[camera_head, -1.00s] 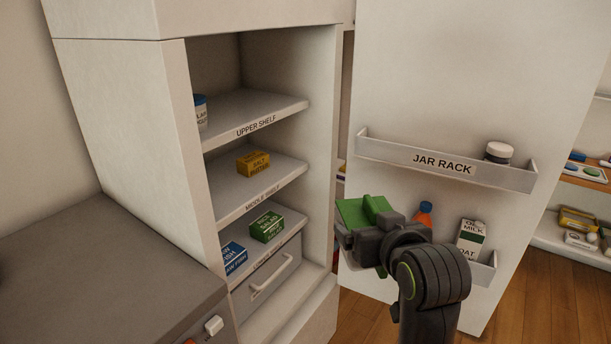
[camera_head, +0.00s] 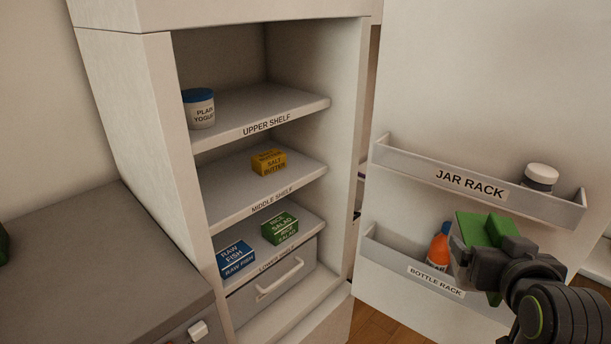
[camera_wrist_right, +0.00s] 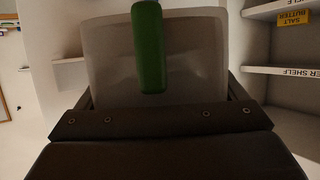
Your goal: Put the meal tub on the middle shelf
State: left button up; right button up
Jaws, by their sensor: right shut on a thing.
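My right gripper (camera_head: 488,250) is at the lower right of the head view, in front of the open door. It is shut on the meal tub (camera_head: 468,232), which shows green on top. In the right wrist view the tub (camera_wrist_right: 105,65) is a greyish, see-through box with a green strip in front of it. The middle shelf (camera_head: 228,195) is to the left inside the fridge, well apart from the tub. A yellow salt butter box (camera_head: 268,162) stands toward its back right; its front left is bare. My left gripper does not show.
The upper shelf (camera_head: 245,108) holds a plain yogurt tub (camera_head: 199,110). The lower shelf holds raw fish (camera_head: 236,258) and salad (camera_head: 280,228) boxes. The door carries a jar rack (camera_head: 400,155) with a jar and a bottle rack (camera_head: 390,262). A grey counter (camera_head: 95,260) stands left.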

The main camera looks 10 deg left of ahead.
aim_at(223, 201)
jog(key=i+l+u, duration=0.15)
jog(key=u, duration=0.3)
jog(key=i+l+u, duration=0.1)
jog(key=l+u, duration=0.15)
jog(key=u, duration=0.15)
